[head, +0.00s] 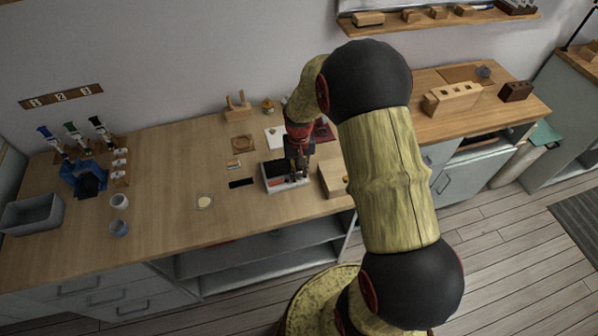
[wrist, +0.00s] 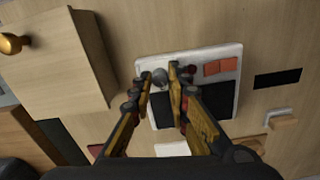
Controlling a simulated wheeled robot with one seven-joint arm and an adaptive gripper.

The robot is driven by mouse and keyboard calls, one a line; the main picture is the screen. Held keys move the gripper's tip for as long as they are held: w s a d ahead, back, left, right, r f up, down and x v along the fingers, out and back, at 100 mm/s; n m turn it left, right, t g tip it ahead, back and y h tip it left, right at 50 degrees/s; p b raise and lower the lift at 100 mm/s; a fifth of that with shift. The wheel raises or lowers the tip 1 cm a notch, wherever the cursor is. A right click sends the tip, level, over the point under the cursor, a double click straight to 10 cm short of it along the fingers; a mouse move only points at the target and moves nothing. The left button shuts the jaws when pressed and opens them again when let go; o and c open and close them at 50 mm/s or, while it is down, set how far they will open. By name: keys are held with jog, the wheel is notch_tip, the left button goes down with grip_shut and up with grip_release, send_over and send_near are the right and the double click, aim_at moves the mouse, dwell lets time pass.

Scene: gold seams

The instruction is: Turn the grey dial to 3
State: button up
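The grey dial (wrist: 160,76) is a small round knob near the top edge of a white-framed panel (wrist: 205,56) in the wrist view. My gripper (wrist: 160,71) is open over the panel, with one fingertip on each side of the dial. The fingers look slightly apart from the dial; contact cannot be told. The dial's number marks cannot be read. In the head view, the panel (head: 272,185) lies on the wooden counter under my gripper (head: 297,178), which hides the dial there.
A wooden box with a brass knob (wrist: 12,43) stands close beside the panel.

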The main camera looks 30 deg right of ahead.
aim_at(299, 175)
jog(key=o, duration=0.4)
notch_tip(299, 175, up, 12)
dwell(0.7)
